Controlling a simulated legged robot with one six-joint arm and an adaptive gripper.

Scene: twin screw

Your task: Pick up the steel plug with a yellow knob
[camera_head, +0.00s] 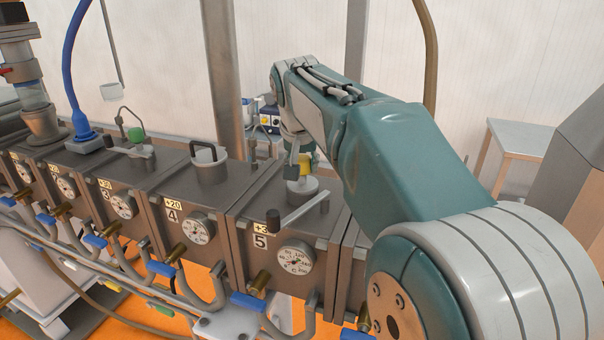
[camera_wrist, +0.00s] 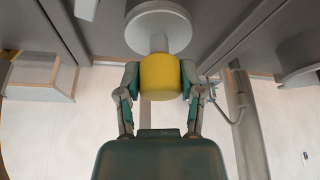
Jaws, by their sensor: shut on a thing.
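The steel plug (camera_wrist: 158,27) shows in the wrist view as a round grey disc with a short stem and a yellow knob (camera_wrist: 161,77). My gripper (camera_wrist: 160,82) has its two fingers closed on the left and right sides of the knob. In the head view the yellow knob (camera_head: 305,165) shows above the grey plug (camera_head: 302,187) on top of the unit marked 5 (camera_head: 262,215). My gripper (camera_head: 298,162) reaches down onto it there, partly hidden. Whether the plug is seated or slightly raised cannot be told.
A lever with a black end (camera_head: 300,212) lies in front of the plug. Unit 4 (camera_head: 175,190) to the left carries a lidded cap with a handle (camera_head: 208,165). A blue hose (camera_head: 72,70) rises at the left. A post (camera_head: 222,75) stands behind the units.

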